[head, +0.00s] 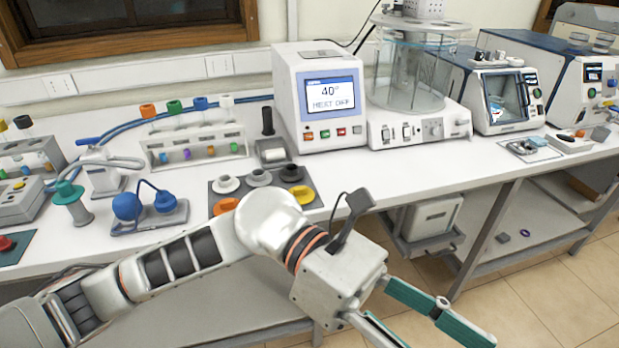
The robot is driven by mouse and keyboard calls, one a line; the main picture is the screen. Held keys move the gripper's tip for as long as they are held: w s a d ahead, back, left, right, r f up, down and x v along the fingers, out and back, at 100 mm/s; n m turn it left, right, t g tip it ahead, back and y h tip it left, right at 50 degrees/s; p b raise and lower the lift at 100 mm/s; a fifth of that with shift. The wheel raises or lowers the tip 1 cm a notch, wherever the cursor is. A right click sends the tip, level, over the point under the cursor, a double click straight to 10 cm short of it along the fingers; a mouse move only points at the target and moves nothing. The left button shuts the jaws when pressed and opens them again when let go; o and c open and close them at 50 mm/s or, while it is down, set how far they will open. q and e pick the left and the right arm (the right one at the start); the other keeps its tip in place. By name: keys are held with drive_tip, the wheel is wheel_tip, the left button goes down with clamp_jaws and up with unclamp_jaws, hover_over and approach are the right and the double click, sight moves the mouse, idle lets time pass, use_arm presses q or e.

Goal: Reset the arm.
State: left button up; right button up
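My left arm reaches in from the left across the front of the bench. Its gripper (425,328) hangs in front of the bench's front edge, over the floor, at the bottom right of centre. Its two green-padded fingers are spread apart with nothing visible between them. The lower finger runs off the bottom of the picture, so its tip is hidden. My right gripper is not in view.
The white bench (400,170) carries a heater unit with a screen (330,95), a glass bath (410,75) and a blue-sided instrument (497,95). A dark mat (312,180) with several coloured rings lies behind my arm. A tube rack (196,146) stands further back. Floor (545,285) is clear at lower right.

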use_arm(q)
drive_tip(key=w+a+r+n+t+h, duration=0.1)
drive_tip(key=w+r+n+t+h, duration=0.2)
drive_tip(key=w+n+h, duration=0.3)
drive_tip(key=w+a+r+n+t+h, duration=0.1)
drive_tip(key=w+r+n+t+h, duration=0.25)
drive_tip(key=w+n+h, duration=0.35)
drive_tip(key=w+a+f+n+t+y, duration=0.4)
drive_tip(key=w+a+f+n+t, duration=0.15)
drive_tip(key=n+t, duration=0.55)
drive_tip(key=w+a+f+n+t+y, duration=0.4)
drive_tip(key=w+f+n+t, duration=0.4)
drive_tip(key=n, duration=0.4)
drive_tip(key=s+a+f+n+y, duration=0.2)
drive_tip(key=a+f+n+y, duration=0.55)
drive_tip(key=f, duration=0.65)
drive_tip(key=s+a+f+n+y, duration=0.2)
drive_tip(key=a+f+n+y, duration=0.6)
drive_tip(key=f, duration=0.6)
drive_tip(key=s+a+f+n+g, duration=0.2)
drive_tip(key=s+a+f+g, duration=0.2)
drive_tip(key=s+a+f, duration=0.3)
wheel_tip(320, 180, down, 4)
drive_tip(key=s, duration=0.2)
drive_tip(key=shift+s+a, duration=0.15)
drive_tip(key=shift+s, duration=0.25)
